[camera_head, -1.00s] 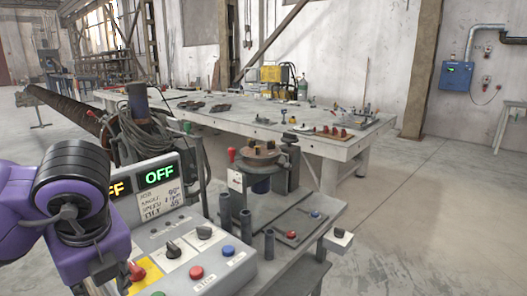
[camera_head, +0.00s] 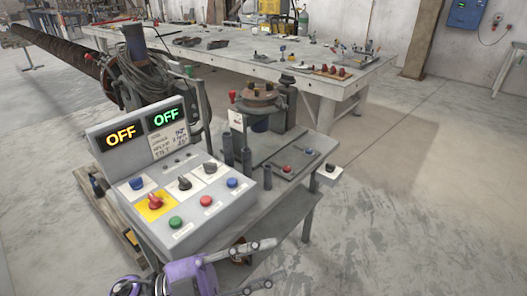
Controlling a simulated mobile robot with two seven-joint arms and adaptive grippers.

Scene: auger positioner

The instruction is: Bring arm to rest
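My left gripper (camera_head: 268,265) is at the bottom edge, in front of the control box. Its two dark linked fingers point right and stand apart, with nothing between them. Purple parts of my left arm (camera_head: 185,276) show beside it, cut off by the frame. The grey control box (camera_head: 222,206) has a yellow "OFF" display, a green "OFF" display, knobs, and red, green and blue buttons. The gripper appears apart from the buttons. My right gripper is out of view.
The box stands on a grey metal bench (camera_head: 262,222) with a round positioner table (camera_head: 258,91) behind it. A long workbench (camera_head: 235,62) with tools crosses the back. A long auger (camera_head: 60,50) lies at the upper left. The floor at right is clear.

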